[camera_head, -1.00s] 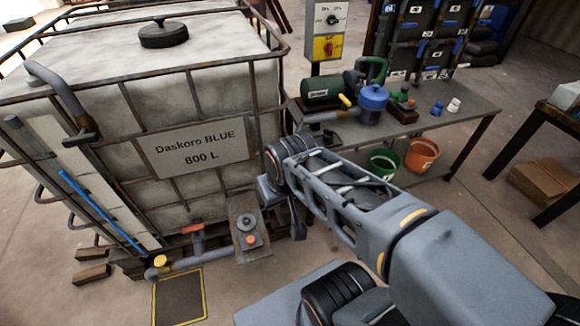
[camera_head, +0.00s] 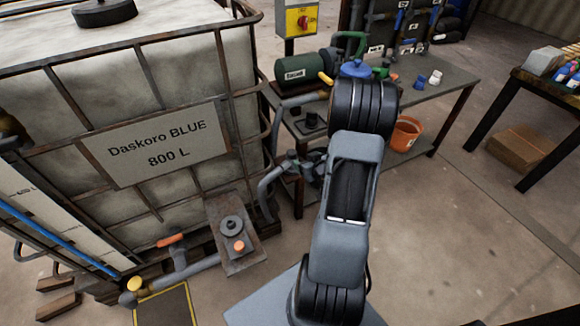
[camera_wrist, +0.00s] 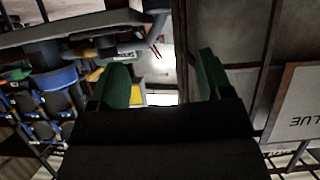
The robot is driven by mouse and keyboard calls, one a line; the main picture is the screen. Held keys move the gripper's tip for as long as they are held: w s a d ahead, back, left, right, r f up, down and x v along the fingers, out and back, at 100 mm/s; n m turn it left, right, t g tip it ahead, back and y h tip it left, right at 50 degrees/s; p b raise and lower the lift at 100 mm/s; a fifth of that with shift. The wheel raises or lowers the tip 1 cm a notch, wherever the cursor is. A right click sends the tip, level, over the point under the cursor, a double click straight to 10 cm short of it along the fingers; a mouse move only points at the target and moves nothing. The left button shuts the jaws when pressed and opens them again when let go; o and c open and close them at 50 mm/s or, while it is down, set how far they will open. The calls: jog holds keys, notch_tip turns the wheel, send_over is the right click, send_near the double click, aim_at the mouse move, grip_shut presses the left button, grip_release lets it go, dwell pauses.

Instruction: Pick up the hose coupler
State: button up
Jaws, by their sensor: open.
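My gripper shows in the wrist view with two green fingers (camera_wrist: 162,84) set wide apart and nothing between them. In the head view its fingers are not clear; the wrist is partly hidden behind my arm, between the tank and the bench. I cannot tell for sure which item is the hose coupler. Small fittings stand on the bench: a blue one (camera_head: 420,80), a white one (camera_head: 436,77) and a small orange one (camera_head: 394,77). A plate (camera_head: 243,262) at the tank's front carries a black round piece (camera_head: 232,226) and an orange piece (camera_head: 239,246). My gripper is apart from all these.
A caged white tank labelled Daskoro BLUE (camera_head: 155,152) fills the left. The bench (camera_head: 452,88) holds a green motor (camera_head: 295,70) and a blue-topped pump (camera_head: 356,69). An orange bucket (camera_head: 405,134) stands below. A dark table (camera_head: 500,115) is at right; floor between is open.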

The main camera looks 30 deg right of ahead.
aim_at(293, 154)
jog(key=shift+t, duration=0.5)
jog(key=w+f, duration=0.1)
jog(key=w, duration=0.1)
jog(key=w+f, duration=0.2)
jog(key=w+d+f, duration=0.1)
jog(key=w, duration=0.1)
jog(key=shift+d+f+b, duration=0.1)
jog(key=shift+f+b, duration=0.25)
jog(key=shift+x, duration=3.15)
jog(key=shift+r, duration=0.15)
jog(key=shift+c, duration=0.3)
jog(key=c, duration=1)
